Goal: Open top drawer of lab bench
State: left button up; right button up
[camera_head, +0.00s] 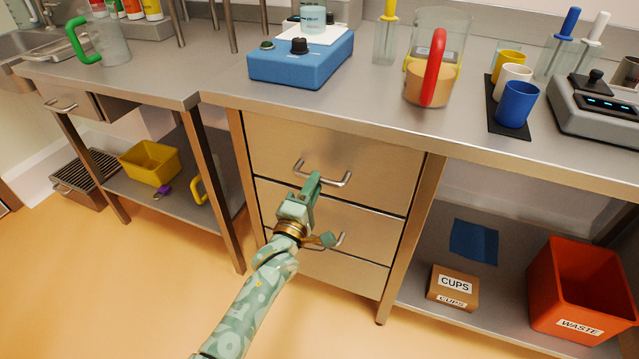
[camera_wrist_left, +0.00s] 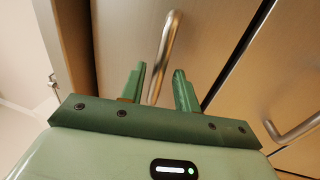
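The top drawer (camera_head: 385,155) of the lab bench is a steel front just under the bench top; it looks shut, flush with the drawers below. Its bar handle (camera_head: 339,183) is partly hidden behind my left gripper (camera_head: 314,183). In the left wrist view the handle (camera_wrist_left: 166,45) runs down into the gap between the two green fingers of my left gripper (camera_wrist_left: 158,88). The fingers are apart, with space on both sides of the bar; I cannot tell whether either touches it. My right gripper is not in view.
A blue device (camera_head: 300,65), a red-handled jug (camera_head: 428,75) and cups (camera_head: 517,104) stand on the bench. An orange waste bin (camera_head: 580,285) is at the right. The floor in front is clear.

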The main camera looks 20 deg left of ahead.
pick_arm(q)
jog(key=shift+w+b, duration=0.3)
jog(key=shift+w, duration=0.7)
jog(key=shift+w+r, duration=0.2)
jog(key=shift+r, duration=0.1)
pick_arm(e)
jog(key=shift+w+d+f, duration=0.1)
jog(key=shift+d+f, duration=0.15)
